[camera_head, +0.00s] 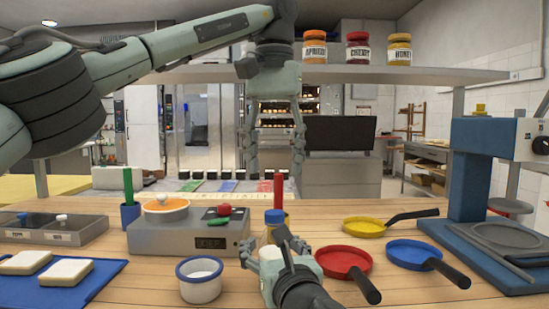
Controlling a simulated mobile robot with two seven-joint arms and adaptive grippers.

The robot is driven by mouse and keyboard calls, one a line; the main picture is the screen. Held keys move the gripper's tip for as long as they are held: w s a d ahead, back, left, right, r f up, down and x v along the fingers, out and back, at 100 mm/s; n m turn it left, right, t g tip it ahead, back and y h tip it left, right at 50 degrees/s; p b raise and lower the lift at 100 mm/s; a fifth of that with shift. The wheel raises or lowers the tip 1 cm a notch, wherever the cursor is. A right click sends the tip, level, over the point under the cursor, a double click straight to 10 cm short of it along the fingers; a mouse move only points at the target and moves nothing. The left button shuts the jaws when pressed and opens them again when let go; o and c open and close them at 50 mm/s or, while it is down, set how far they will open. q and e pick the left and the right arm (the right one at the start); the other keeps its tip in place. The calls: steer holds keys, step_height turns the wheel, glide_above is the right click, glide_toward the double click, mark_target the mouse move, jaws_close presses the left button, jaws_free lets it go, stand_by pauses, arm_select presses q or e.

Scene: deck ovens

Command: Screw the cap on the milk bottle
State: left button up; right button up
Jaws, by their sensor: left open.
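My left gripper (273,168) hangs over the middle of the table with its fingers pointing down, wide apart and empty. My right gripper (272,258) is low at the front centre. A white rounded thing (270,254), perhaps the milk bottle, shows between its fingers. The hand hides most of it, and I cannot tell whether the fingers press on it. Just behind stands a small container with a blue top (275,216) and a tan body, partly hidden. I cannot tell whether this blue top is the cap. The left gripper is well above both.
A grey scale (190,238) and a white blue-rimmed mug (200,280) stand left. A red stick (278,190) rises behind the blue top. Jars stand on the shelf (350,74) above.

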steer(key=v, duration=1.2)
stand_by(0.3)
